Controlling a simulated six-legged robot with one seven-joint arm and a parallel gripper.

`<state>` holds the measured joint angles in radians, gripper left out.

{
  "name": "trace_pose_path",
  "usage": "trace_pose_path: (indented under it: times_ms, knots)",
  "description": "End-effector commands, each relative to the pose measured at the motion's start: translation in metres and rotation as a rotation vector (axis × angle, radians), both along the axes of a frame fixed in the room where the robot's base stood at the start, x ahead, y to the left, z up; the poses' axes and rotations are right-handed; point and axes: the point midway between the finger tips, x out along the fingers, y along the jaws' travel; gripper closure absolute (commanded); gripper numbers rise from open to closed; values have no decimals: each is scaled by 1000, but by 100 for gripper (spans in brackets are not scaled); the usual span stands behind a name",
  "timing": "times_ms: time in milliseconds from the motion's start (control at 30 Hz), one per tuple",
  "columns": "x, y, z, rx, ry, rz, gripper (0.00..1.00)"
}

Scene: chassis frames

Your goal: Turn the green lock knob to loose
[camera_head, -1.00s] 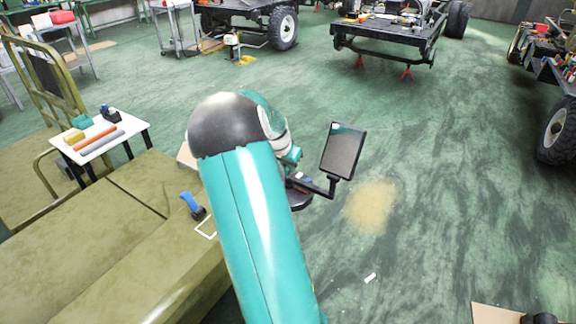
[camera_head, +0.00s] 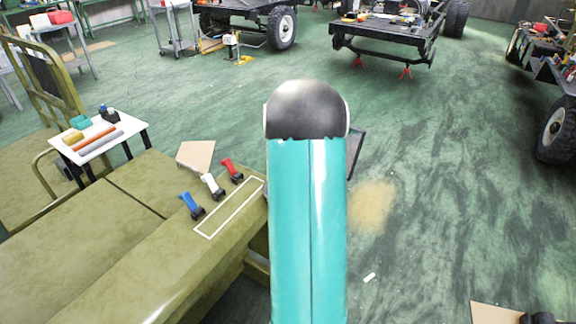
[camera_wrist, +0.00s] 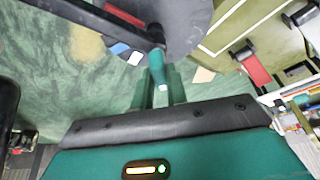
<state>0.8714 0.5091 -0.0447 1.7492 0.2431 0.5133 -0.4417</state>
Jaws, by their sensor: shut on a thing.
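The green lock knob (camera_wrist: 157,66) shows in the wrist view as a small teal-green handle below a black joint. My gripper (camera_wrist: 159,86) is around it, with one green finger on each side, and is shut on it. The knob's exact turn angle cannot be told. The dark grey disc (camera_wrist: 185,30) and a black rod (camera_wrist: 125,14) are just beyond the knob. In the head view my arm hides the knob and gripper; only a sliver of the dark mirror (camera_head: 356,152) shows at its right.
Blue (camera_head: 191,204), white (camera_head: 212,185) and red (camera_head: 232,169) levers stand on the olive body beside a white outlined rectangle (camera_head: 205,236). A small white table (camera_head: 138,124) with tools stands at left.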

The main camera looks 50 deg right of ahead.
Motion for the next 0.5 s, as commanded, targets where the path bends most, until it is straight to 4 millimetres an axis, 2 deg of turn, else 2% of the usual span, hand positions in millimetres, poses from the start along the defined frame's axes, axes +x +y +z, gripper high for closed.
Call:
trace_pose_path:
  times_ms: [500]
  knots:
    - [-2, -4, 0, 1, -1, 476, 100]
